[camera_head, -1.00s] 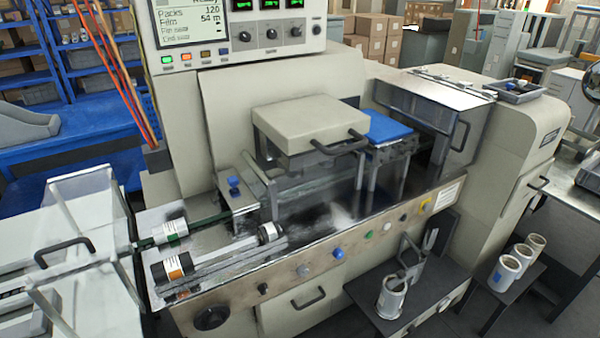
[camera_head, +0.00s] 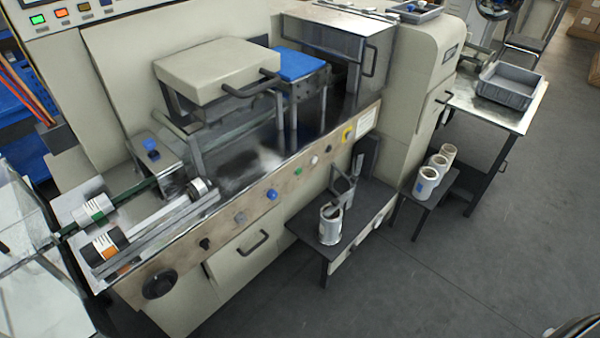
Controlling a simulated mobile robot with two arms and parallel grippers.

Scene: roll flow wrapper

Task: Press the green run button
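A second, square green lit button (camera_head: 38,19) is at the top left, on the upper control panel (camera_head: 75,14), beside an orange and a red one. The labels of both are too small to read, so I cannot tell which one is the run button. Neither of my grippers shows in this view. A dark curved shape is cut off at the bottom right corner.
A small dark stand (camera_head: 300,229) with a white roll (camera_head: 331,224) stands before the machine. A low bench holds more rolls (camera_head: 426,184). A table at the right carries a grey tray (camera_head: 508,85). Clear plastic guards stand at the left. The floor at the front right is clear.

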